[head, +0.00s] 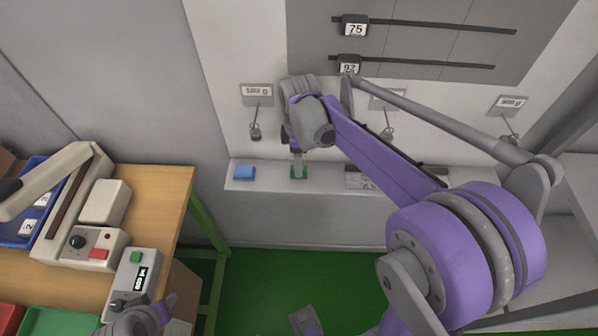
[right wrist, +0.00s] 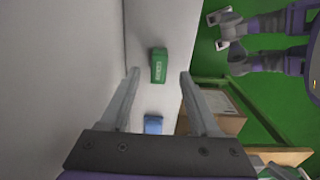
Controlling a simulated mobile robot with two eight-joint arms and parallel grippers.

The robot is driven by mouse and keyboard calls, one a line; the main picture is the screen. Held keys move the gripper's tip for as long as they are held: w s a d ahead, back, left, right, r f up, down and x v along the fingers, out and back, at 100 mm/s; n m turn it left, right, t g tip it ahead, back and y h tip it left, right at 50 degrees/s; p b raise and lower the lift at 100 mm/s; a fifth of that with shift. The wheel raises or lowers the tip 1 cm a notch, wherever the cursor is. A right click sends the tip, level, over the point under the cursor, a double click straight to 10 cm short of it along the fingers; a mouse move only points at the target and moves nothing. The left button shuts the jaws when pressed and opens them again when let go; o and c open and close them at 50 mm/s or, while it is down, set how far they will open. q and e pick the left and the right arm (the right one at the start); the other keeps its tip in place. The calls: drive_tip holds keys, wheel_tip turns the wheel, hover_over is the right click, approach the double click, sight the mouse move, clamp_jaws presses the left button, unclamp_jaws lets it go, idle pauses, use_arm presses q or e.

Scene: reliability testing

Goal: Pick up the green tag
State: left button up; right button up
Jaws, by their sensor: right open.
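The green tag (head: 299,174) is on the narrow white ledge along the wall. In the right wrist view the green tag (right wrist: 159,66) lies between and just beyond the fingertips, with pale writing on its face. My right gripper (head: 298,163) is right at the tag in the head view, pointing down; the right wrist view shows its two fingers (right wrist: 159,75) spread with nothing held between them.
A blue tag (head: 244,173) is on the same ledge (head: 270,182), left of the green one. Several hooks hang on the wall above. A wooden table (head: 165,182) with boxes, devices and trays stands at the left. Green floor is open below the ledge.

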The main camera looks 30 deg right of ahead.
drive_tip(key=f, duration=0.4)
drive_tip(key=shift+s+d+f, duration=0.1)
drive_tip(key=shift+d+f, duration=0.2)
drive_tip(key=shift+f, duration=0.05)
clamp_jaws()
